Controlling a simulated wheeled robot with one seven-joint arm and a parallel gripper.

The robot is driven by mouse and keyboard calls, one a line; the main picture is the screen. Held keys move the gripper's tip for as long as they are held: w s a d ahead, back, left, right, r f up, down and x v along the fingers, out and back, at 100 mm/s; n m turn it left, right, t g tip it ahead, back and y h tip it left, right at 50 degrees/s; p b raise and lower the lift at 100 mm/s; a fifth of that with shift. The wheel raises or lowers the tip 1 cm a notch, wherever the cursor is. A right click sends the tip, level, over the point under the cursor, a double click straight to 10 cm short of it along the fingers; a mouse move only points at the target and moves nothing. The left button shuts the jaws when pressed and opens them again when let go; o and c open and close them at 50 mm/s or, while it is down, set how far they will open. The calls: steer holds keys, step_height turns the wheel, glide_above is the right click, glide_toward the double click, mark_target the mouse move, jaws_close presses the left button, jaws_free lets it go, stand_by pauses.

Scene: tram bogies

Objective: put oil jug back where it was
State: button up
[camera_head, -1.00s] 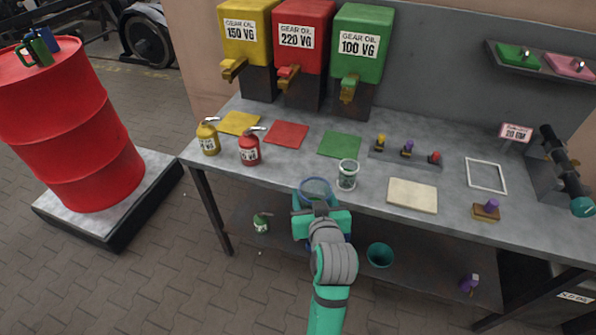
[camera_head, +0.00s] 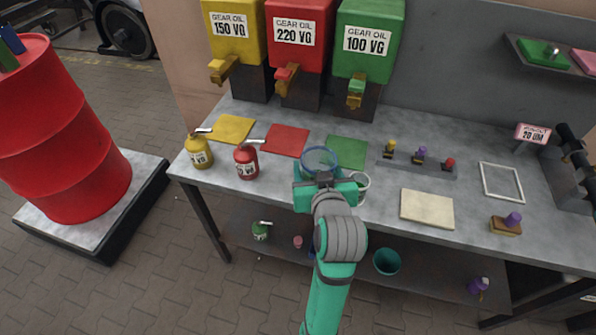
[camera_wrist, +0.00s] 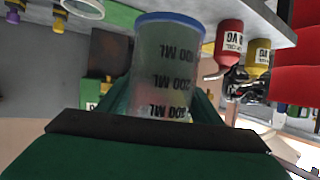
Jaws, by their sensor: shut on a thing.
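My gripper (camera_head: 319,173) is shut on a clear measuring cup (camera_head: 319,157) with a blue rim, held above the bench near the green mat. In the wrist view the cup (camera_wrist: 168,65) shows ML markings and sits between the fingers. A yellow oil jug (camera_head: 198,152) and a red oil jug (camera_head: 246,162) stand upright on the bench left of my gripper; they also show in the wrist view at upper right. A green oil jug (camera_head: 260,231) stands on the lower shelf. A second clear cup (camera_head: 362,188) is partly hidden by my gripper.
The yellow mat (camera_head: 234,129), red mat (camera_head: 286,140) and green mat (camera_head: 347,152) lie before the gear oil tanks (camera_head: 294,38). A rack (camera_head: 418,165) with small knobs, a beige board (camera_head: 427,209) and a white frame (camera_head: 501,182) lie to the right. A teal bucket (camera_head: 387,262) is below.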

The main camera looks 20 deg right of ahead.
steer(key=shift+w+d+f, duration=0.15)
steer(key=shift+w+f, duration=3.05)
steer(key=shift+w, duration=0.15)
steer(key=shift+w+d+f, duration=0.15)
steer(key=shift+w+f, duration=3)
steer(key=shift+w, duration=0.15)
steer(key=shift+f, duration=0.15)
steer(key=o, duration=1.3)
steer(key=shift+c, duration=0.2)
steer(key=shift+s, duration=0.1)
